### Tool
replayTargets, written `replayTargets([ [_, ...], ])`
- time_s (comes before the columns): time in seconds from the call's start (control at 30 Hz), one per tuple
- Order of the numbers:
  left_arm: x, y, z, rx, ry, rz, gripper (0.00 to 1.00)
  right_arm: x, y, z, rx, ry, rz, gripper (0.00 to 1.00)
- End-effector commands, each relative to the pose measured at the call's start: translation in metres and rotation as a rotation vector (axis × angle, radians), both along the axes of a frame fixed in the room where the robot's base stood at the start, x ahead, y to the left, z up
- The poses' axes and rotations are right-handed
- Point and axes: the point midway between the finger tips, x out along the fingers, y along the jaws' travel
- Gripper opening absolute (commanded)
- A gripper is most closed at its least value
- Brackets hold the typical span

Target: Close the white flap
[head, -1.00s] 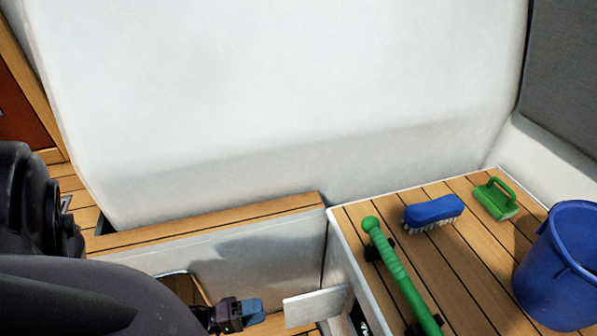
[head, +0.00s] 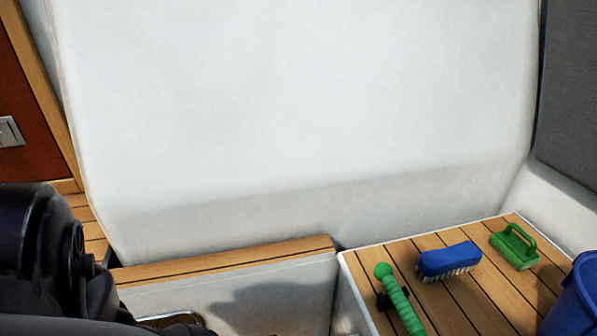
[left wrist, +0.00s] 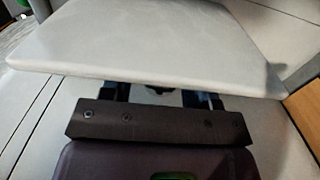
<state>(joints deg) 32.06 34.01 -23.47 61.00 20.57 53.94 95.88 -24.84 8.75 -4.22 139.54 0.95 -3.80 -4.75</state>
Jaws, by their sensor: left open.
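The white flap (left wrist: 160,40) is a flat pale panel across the upper part of the left wrist view. My left gripper (left wrist: 160,93) is open, with its two fingers spread and reaching to the flap's near edge. The flap hides the fingertips, and I cannot tell whether they touch it. In the head view neither the flap nor the left gripper shows; only dark parts of my left arm are at the lower left. My right gripper is in neither view.
A green-handled tool (head: 402,300), a blue brush (head: 447,260), a green scrubber (head: 514,246) and a blue bucket (head: 578,305) are on the slatted wooden bench (head: 500,292) at right. A large white wall (head: 300,120) fills the back.

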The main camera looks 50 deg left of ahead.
Motion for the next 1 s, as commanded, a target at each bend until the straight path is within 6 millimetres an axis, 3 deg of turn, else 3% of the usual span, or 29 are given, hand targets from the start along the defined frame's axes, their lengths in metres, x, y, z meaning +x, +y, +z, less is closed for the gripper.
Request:
replayTargets([
  [0.03, 0.0, -0.0001, 0.0001, 0.0, 0.0, 0.0, 0.55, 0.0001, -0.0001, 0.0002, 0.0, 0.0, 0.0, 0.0],
  [0.4, -0.0002, 0.0, 0.0001, 0.0, -0.001, 0.0, 0.0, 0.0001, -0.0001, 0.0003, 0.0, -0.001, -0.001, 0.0],
  [1.0, -0.0066, -0.0086, 0.0008, -0.003, -0.001, 0.088, 0.0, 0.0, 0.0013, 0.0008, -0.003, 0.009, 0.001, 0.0],
])
